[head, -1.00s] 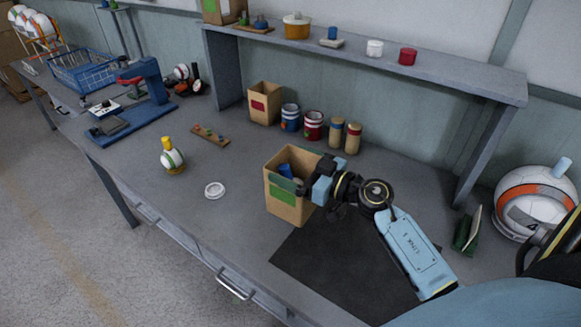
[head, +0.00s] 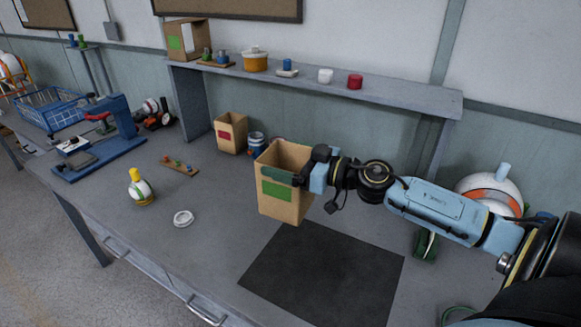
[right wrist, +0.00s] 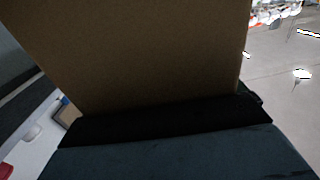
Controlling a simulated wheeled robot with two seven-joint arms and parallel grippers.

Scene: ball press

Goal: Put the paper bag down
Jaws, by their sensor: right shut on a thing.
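The paper bag (head: 284,198) is a tan, open-topped bag with a green label. It is upright, seemingly held above the table, at the back edge of the dark mat (head: 325,275). My right gripper (head: 284,177) is shut on the bag's upper right wall, with a dark finger across its front face above the label. In the right wrist view the bag (right wrist: 140,50) fills the upper middle as a plain brown wall. The bag's bottom inside is hidden. My left gripper is not in view.
To the left lie a white lid (head: 183,218), a small ball with a yellow top (head: 139,188) and a peg strip (head: 179,166). The mat is bare.

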